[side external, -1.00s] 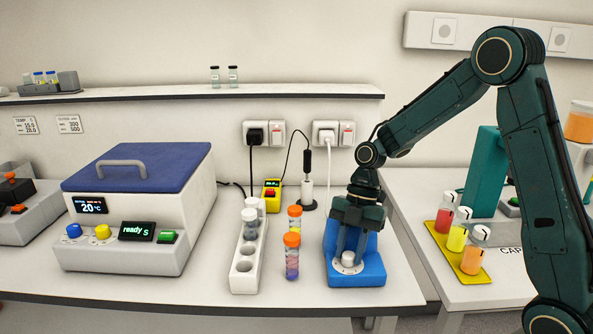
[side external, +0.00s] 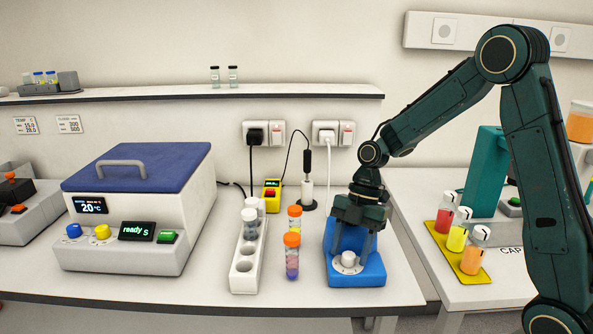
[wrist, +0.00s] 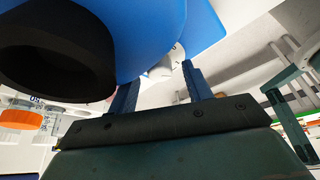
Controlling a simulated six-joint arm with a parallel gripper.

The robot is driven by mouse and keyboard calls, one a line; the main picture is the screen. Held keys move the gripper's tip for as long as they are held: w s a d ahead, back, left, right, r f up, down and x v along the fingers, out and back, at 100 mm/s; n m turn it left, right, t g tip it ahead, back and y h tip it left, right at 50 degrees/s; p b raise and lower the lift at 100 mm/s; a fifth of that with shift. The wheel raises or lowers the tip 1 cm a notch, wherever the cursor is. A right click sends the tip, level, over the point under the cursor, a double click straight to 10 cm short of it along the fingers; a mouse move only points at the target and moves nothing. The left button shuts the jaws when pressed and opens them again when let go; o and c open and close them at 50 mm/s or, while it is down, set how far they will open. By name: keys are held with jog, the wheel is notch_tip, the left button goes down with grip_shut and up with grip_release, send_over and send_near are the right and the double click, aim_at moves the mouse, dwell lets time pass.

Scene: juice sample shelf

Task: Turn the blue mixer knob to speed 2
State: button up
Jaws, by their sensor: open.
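The blue mixer (side external: 366,273) stands near the right end of the bench, with a white knob (side external: 348,260) on a round pale dial at its front. The dial's marks are too small to read. My gripper (side external: 352,252) points down at the knob, its two fingers apart, one to each side above it. In the wrist view, my gripper (wrist: 160,76) shows spread fingers with the pale knob (wrist: 164,66) beyond and between them, partly hidden. The mixer's blue body (wrist: 150,22) and dark round cup (wrist: 55,60) fill the upper left there.
Two orange-capped tubes (side external: 292,257) and a white rack (side external: 244,278) stand left of the mixer. A grey-white machine with a blue lid (side external: 140,167) is further left. A yellow tray of colored bottles (side external: 460,264) is on the right bench.

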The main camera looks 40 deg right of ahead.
jog(key=v, duration=1.3)
jog(key=shift+r, duration=0.25)
jog(key=shift+d, duration=0.1)
jog(key=n, duration=0.2)
jog(key=w+n+g, duration=0.1)
jog(key=shift+w+a+n, duration=0.35)
jog(key=shift+n, duration=0.05)
jog(key=shift+a+f, duration=0.1)
jog(key=shift+f, duration=0.1)
jog(key=shift+d+x, duration=0.15)
jog(key=shift+x, duration=3.2)
jog(key=shift+d+x, duration=0.15)
jog(key=shift+x, duration=3.2)
jog(key=shift+s+f, duration=0.1)
jog(key=shift+s, duration=0.05)
jog(key=shift+h, duration=0.3)
jog(key=c, duration=1)
